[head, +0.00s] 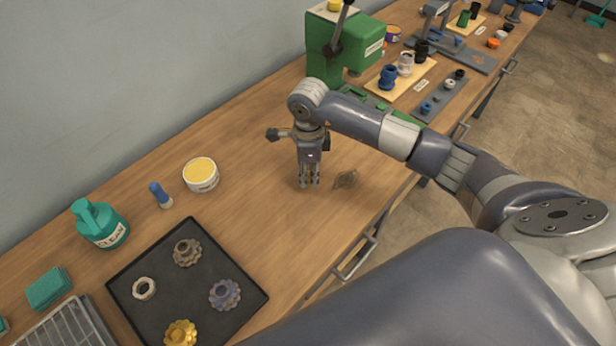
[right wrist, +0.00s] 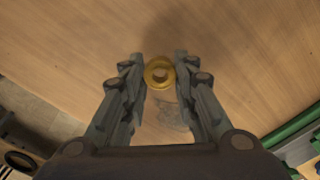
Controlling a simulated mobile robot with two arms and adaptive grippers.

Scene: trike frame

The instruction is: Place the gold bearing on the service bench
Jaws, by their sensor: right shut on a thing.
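My right gripper (head: 309,184) is low over the bare wooden top of the service bench (head: 262,215), pointing down. In the right wrist view, its fingers (right wrist: 160,75) are closed around the gold bearing (right wrist: 159,72), a small gold ring gripped between the fingertips. The head view mostly hides the bearing behind the fingers. Whether it touches the wood cannot be told. My left gripper is not in view.
A black tray (head: 209,236) holds several gears and a ring. A yellow-topped tub (head: 201,175), blue-capped bottle (head: 160,195) and teal container (head: 100,224) stand near the wall. A green press (head: 325,45) stands beyond. A greyish patch (head: 345,180) lies right of the gripper.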

